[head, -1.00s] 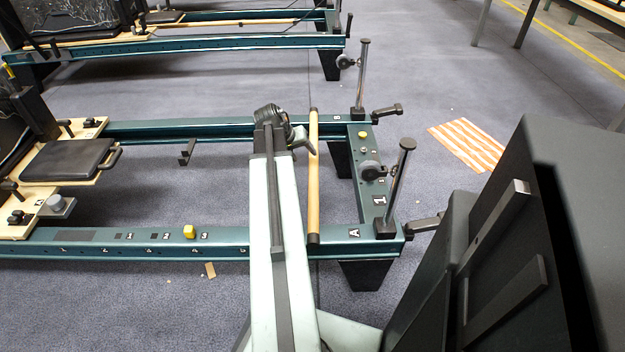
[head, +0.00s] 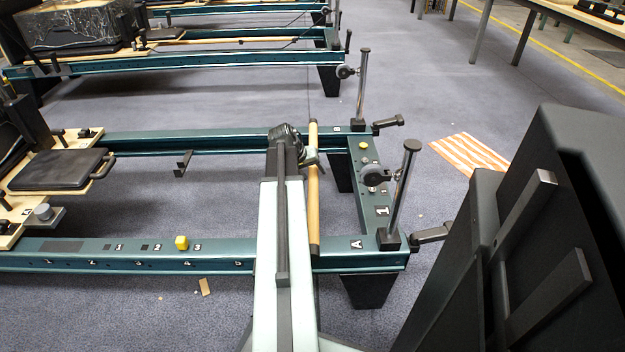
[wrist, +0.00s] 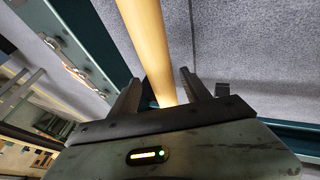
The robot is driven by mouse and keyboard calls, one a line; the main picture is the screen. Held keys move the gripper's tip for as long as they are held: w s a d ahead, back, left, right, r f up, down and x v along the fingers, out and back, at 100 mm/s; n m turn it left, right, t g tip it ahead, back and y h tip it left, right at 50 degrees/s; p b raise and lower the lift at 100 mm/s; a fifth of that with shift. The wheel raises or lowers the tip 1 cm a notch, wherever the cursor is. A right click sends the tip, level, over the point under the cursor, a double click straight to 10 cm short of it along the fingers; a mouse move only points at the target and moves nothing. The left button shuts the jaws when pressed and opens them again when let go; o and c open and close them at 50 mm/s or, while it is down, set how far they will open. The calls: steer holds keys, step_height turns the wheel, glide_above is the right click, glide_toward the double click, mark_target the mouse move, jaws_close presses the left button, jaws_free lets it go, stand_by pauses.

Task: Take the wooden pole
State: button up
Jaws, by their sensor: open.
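The wooden pole (head: 314,205) is a straight light-brown rod with dark ends. It lies across the two green rails of the near reformer frame, close to its right end. My gripper (head: 309,158) is at the pole toward its far end, partly hidden behind my arm in the head view. In the wrist view the pole (wrist: 148,40) runs between the two dark fingers of my gripper (wrist: 158,88). The fingers are apart, with a visible gap at the right finger. I cannot tell whether either finger touches the pole.
A black carriage pad (head: 62,168) is at left. An orange-striped mat (head: 468,154) lies on the floor. Another reformer (head: 190,62) stands behind.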

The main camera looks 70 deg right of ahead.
jaws_close()
steer(key=shift+r, duration=0.1)
